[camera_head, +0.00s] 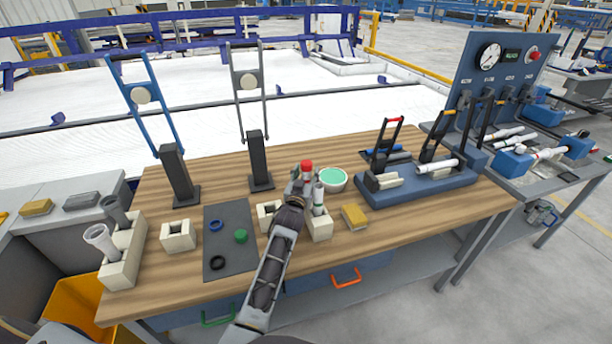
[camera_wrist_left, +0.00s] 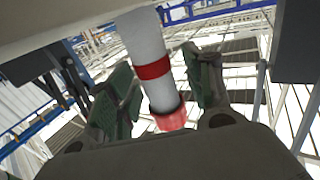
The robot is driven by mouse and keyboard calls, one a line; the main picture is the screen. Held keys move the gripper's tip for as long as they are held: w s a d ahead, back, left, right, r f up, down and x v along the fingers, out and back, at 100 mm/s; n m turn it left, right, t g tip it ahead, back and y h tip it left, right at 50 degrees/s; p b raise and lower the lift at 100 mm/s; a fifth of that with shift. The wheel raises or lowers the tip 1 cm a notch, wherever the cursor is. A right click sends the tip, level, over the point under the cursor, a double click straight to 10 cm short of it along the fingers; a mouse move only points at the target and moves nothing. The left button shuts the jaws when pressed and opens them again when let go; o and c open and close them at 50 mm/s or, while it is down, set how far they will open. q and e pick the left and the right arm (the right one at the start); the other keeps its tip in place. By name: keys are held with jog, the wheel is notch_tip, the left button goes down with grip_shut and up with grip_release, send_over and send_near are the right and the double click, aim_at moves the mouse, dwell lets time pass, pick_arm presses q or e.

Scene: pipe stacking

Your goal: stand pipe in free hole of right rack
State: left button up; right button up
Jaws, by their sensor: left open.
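A white pipe with a red band and red end (camera_wrist_left: 152,62) stands between the fingers of my open left gripper (camera_wrist_left: 162,95), with a gap on both sides in the left wrist view. In the head view its red top (camera_head: 307,167) shows just above my left gripper (camera_head: 301,184). The right rack (camera_head: 320,230) is a cream block beside the gripper. My gripper hides the rack's rear part and the foot of the red-ended pipe, so I cannot tell how that is seated. My right gripper is out of view.
The left rack (camera_head: 124,262) holds a white and a grey pipe. Square cream blocks (camera_head: 178,236), a dark mat (camera_head: 228,262) with rings, a green-topped round dish (camera_head: 333,180) and a yellow sponge (camera_head: 354,217) lie around. A blue fixture (camera_head: 415,188) stands right. The front right tabletop is clear.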

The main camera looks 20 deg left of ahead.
pick_arm(q)
jog(key=s, duration=0.8)
jog(key=shift+d, duration=0.35)
jog(key=shift+d, duration=0.1)
dwell(1.2)
jog(key=shift+r, duration=0.1)
notch_tip(320, 180, up, 10)
jog(key=p, duration=0.9)
jog(key=shift+p, duration=0.4)
